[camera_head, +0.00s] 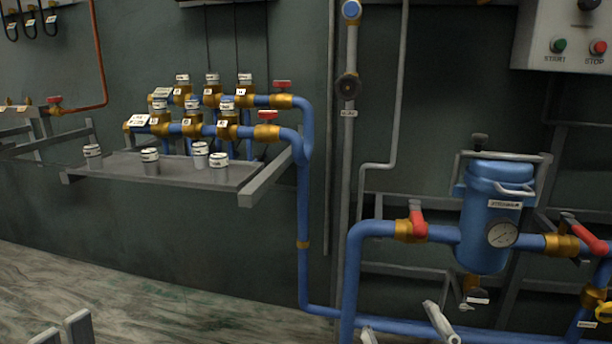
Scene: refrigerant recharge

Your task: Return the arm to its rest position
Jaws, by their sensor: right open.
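My right gripper (405,324) shows at the bottom edge, right of centre. Its two light grey fingertips are apart and nothing is between them. It is in front of the lower blue pipe (400,327) in the picture. The rest of both grippers and both arms is out of view.
A blue filter canister (487,215) with a gauge (502,234) and red-handled valves (417,224) stands at the right. A grey shelf (190,176) holds several small white-topped cylinders. A control box (570,30) hangs top right. The lower left floor (160,300) is clear.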

